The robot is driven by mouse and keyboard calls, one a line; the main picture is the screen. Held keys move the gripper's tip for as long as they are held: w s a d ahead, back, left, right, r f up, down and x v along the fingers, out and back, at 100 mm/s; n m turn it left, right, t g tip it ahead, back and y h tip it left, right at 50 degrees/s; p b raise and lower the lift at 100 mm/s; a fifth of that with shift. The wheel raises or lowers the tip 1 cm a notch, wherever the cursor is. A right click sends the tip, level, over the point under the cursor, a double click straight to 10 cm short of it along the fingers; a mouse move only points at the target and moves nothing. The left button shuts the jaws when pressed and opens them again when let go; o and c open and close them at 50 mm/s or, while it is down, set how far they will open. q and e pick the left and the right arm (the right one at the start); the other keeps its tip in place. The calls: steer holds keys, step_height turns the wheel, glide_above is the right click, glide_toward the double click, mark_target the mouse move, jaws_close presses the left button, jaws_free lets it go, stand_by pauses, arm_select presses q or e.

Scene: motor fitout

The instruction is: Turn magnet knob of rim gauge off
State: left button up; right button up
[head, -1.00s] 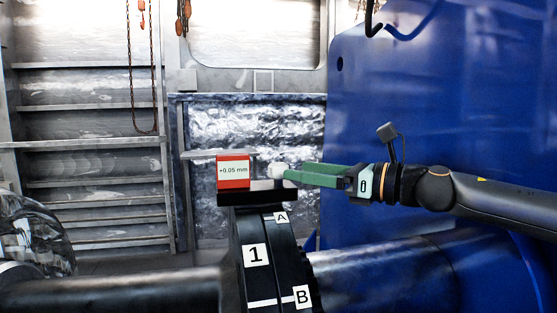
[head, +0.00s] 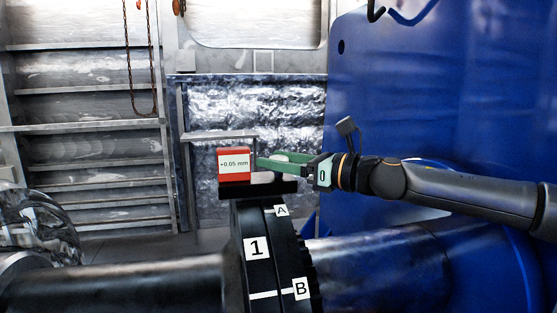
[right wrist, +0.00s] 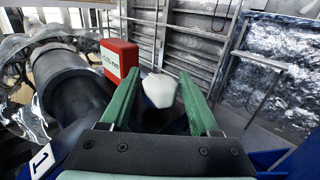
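The rim gauge (head: 233,164) is a red box with a white display reading +0.05 mm. It sits on a black base (head: 257,190) on top of the dark coupling rim. Its pale magnet knob (right wrist: 160,90) stands to the right of the box in the head view, where green fingers partly hide it (head: 281,158). My right gripper (head: 265,162) reaches in from the right with its green fingers on either side of the knob. In the right wrist view the gripper (right wrist: 160,98) is open, with gaps between knob and fingers. My left gripper is out of view.
The coupling rim (head: 256,222) bears labels 1, A and B. A dark shaft (head: 120,285) runs left and a thick cylinder (head: 400,265) runs right. A large blue housing (head: 430,90) stands behind my right arm. A chain (head: 152,60) hangs at back left.

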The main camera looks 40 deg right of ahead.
jaws_close()
steer(key=shift+n+y, duration=0.3)
steer(key=shift+y, duration=0.1)
steer(key=shift+n+g+y, duration=0.7)
steer(key=shift+n+y, duration=0.1)
steer(key=shift+y, duration=0.4)
steer(key=shift+r+n+g+y+p, duration=0.2)
steer(key=shift+n+g+y+p, duration=0.45)
steer(key=shift+y, duration=0.55)
steer(key=n+g+y+p, duration=0.4)
steer(key=n+g+p, duration=0.1)
steer(key=shift+w+r+y, duration=0.1)
steer(key=shift+r+y, duration=0.1)
steer(key=shift+y, duration=0.2)
steer(key=shift+f+n+g+y+p, duration=0.1)
steer(key=shift+n+g+y+p, duration=0.45)
steer(key=shift+g, duration=0.5)
steer(key=shift+f+n+g+y, duration=0.1)
steer(key=shift+n+g+y, duration=0.45)
steer(key=shift+n+g, duration=1.25)
steer(key=shift+f+g+p, duration=0.1)
steer(key=shift+g+p, duration=0.25)
steer(key=shift+g, duration=0.35)
